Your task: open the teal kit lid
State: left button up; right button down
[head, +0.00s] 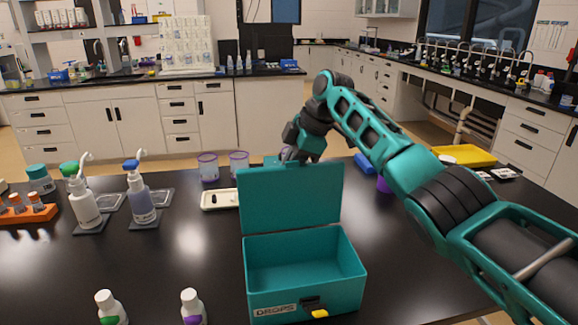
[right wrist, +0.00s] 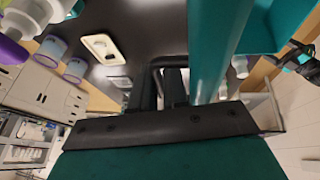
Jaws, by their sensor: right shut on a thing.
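The teal kit box (head: 305,264) stands on the black table, with a DROPS label and a yellow-tipped latch (head: 319,312) on its front. Its teal lid (head: 290,198) is raised, standing roughly upright at the back edge, and the inside looks empty. My right gripper (head: 284,161) is at the lid's top edge, shut on it; the lid partly hides the fingers. In the right wrist view, the gripper's dark fingers (right wrist: 172,88) are beside a long teal panel (right wrist: 208,45), seen nearly edge-on. My left gripper is not in view.
Two white bottles (head: 192,307) stand left of the box in front. Pump bottles (head: 140,195), an orange rack (head: 28,215), a pale tray (head: 219,199) and purple-rimmed cups (head: 208,167) are further left and back. A yellow tray (head: 463,156) lies back right.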

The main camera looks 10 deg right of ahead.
jog(key=shift+s+d+f, duration=0.1)
jog(key=shift+f, duration=0.2)
jog(key=c, duration=1.5)
grip_release()
jog(key=shift+r, duration=0.1)
jog(key=shift+r, duration=0.15)
jog(key=v, duration=1.2)
jog(key=shift+d+r, duration=0.2)
